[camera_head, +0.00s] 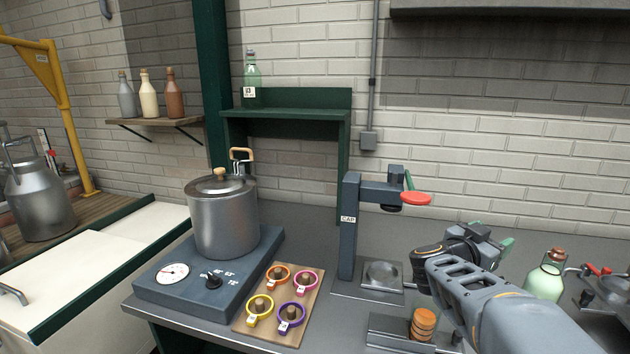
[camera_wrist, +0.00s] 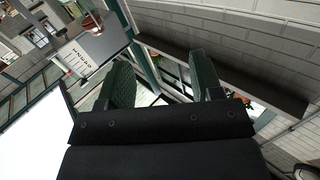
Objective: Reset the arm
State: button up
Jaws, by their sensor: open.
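My arm reaches in from the lower right in the head view, and my gripper (camera_head: 490,236) is held above the counter, right of the grey capping stand (camera_head: 350,225). In the wrist view my gripper (camera_wrist: 164,70) has its two dark green fingers apart with nothing between them. The fingers point away toward the upper wall and a window area. In the head view my arm covers part of the counter behind it.
A steel pot (camera_head: 224,225) stands on a blue heater (camera_head: 160,285). A wooden board (camera_head: 262,332) holds several coloured rings. Orange caps (camera_head: 423,323) sit in front of my arm. A green bottle (camera_head: 546,278) stands to its right, another (camera_head: 252,75) on the green shelf (camera_head: 300,113).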

jog(key=w+a+n+t+y+p, duration=0.3)
jog(key=a+n+t+y+p, duration=0.25)
jog(key=a+n+y, duration=0.8)
jog(key=s+a+f+g+y+p, duration=0.1)
jog(key=s+a+f+g, duration=0.3)
jog(key=s, duration=0.4)
jog(key=s+a+f+g+y+p, duration=0.2)
jog(key=s+a+f+g, duration=0.1)
jog(key=s, duration=0.6)
jog(key=a+g, duration=0.1)
jog(key=g, duration=0.1)
jog(key=shift+s+a+f+g, duration=0.2)
jog(key=shift+a+f+g, duration=0.15)
jog(key=shift+f, duration=0.05)
jog(key=shift+n, duration=0.25)
